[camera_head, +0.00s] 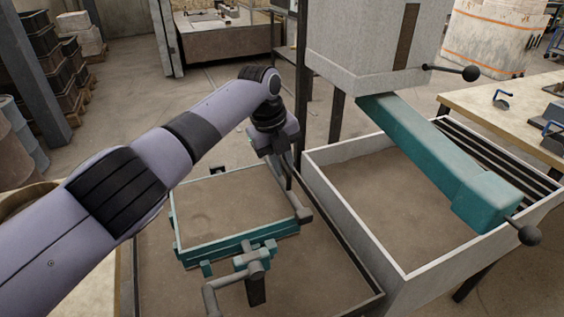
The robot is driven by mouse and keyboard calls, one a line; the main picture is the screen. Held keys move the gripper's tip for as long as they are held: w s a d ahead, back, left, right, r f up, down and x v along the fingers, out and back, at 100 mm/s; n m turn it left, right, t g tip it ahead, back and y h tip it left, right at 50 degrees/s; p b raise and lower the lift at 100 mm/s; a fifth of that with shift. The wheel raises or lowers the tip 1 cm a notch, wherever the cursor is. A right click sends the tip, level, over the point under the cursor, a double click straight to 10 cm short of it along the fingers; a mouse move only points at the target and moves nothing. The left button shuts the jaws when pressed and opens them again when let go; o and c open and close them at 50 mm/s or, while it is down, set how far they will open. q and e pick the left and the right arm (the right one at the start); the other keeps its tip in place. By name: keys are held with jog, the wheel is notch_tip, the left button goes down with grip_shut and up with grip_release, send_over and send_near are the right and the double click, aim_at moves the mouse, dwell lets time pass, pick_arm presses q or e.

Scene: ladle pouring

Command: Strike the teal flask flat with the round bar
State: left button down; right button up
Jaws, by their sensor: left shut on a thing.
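The teal flask (222,248) is a shallow rectangular frame filled with brown sand, standing left of centre. Its sand surface looks mostly level, with a faint dip near the left side. My left gripper (286,158) is above the flask's far right edge, pointing down. It is shut on the round bar (299,199), a grey bar that slants down to the flask's right edge. Whether the bar touches the sand or the rim cannot be told. My right gripper is not in view.
A grey clamp-like fitting (253,261) with a curved pipe is at the flask's front edge. The flask stands in a larger sand-covered tray (170,285). A light-walled sand bin (398,268), a teal arm (425,140) and a grey machine housing (365,45) are on the right.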

pick_arm(q)
jog(key=p+v, duration=0.1)
jog(key=v, duration=0.1)
jog(key=p+v, duration=0.2)
jog(key=shift+w+d+r, duration=0.15)
jog(key=shift+d, duration=0.3)
jog(key=shift+d+v, duration=0.2)
jog(key=shift+v, duration=0.85)
jog(key=shift+w, duration=0.15)
jog(key=shift+s+a+b+x, duration=0.15)
jog(key=shift+b+x, duration=0.15)
jog(key=shift+x, duration=0.5)
jog(key=shift+a+b+x, duration=0.2)
jog(key=shift+b+x, duration=0.1)
jog(key=shift+x, duration=0.5)
jog(key=shift+s+a+b+x, duration=0.15)
jog(key=shift+b+x, duration=0.15)
jog(key=shift+x, duration=0.5)
jog(key=shift+p, duration=0.55)
jog(key=shift+a+b+x, duration=0.25)
jog(key=shift+b+x, duration=0.3)
jog(key=shift+x, duration=0.6)
jog(key=shift+s+a, duration=0.1)
jog(key=shift+s, duration=0.05)
